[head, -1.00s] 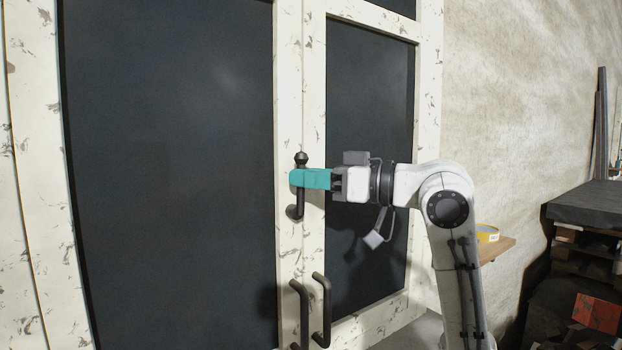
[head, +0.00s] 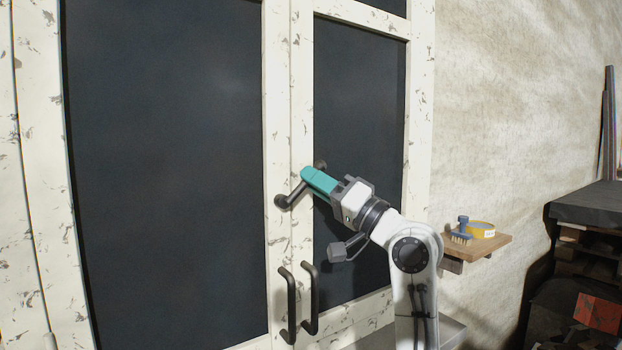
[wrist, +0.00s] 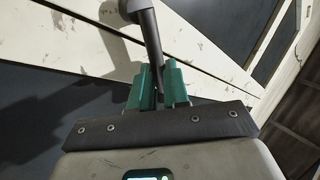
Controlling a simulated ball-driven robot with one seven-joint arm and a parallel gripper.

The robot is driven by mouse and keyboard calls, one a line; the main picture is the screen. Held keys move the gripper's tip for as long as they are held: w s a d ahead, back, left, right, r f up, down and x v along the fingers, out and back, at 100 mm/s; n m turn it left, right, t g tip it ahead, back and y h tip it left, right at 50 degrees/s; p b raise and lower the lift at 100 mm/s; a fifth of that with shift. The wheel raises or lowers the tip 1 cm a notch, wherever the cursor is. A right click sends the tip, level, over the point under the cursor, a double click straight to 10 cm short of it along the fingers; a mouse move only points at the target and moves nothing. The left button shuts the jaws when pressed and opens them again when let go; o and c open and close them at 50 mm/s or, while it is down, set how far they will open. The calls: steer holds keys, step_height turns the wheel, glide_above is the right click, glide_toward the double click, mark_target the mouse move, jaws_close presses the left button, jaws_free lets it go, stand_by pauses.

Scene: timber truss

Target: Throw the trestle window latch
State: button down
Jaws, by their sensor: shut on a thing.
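The dark latch handle (head: 291,195) sits on the white, flaking window frame where the two sashes meet. It is tilted, its lower left end at the frame and its knob (head: 320,165) up to the right. My gripper (head: 312,174) has teal fingers shut on the latch handle near the knob end. In the wrist view the dark handle bar (wrist: 150,42) runs down between the teal fingers (wrist: 160,84). The fingers hide part of the handle.
Two dark pull handles (head: 300,300) stand out from the frame below the latch. A small wooden shelf (head: 490,247) on the wall at right holds a brush (head: 461,230) and a yellow-rimmed tin (head: 482,229). Stacked pallets (head: 580,240) stand at far right.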

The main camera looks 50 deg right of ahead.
steer(key=shift+s+d+f+m+t+h+p, duration=0.15)
steer(key=shift+f+m+h+p, duration=0.65)
steer(key=shift+m+h, duration=1.25)
steer(key=shift+d+f+m+t+h+p, duration=0.2)
steer(key=shift+f+m+h+p, duration=0.9)
steer(key=shift+m, duration=1.6)
steer(key=shift+s+d+f+m+t+h+p, duration=0.15)
steer(key=shift+f+m+h+p, duration=0.3)
steer(key=shift+m+h, duration=1.75)
steer(key=shift+w+d+m, duration=0.1)
steer(key=shift+m, duration=0.15)
steer(key=c, duration=1.4)
jaws_free()
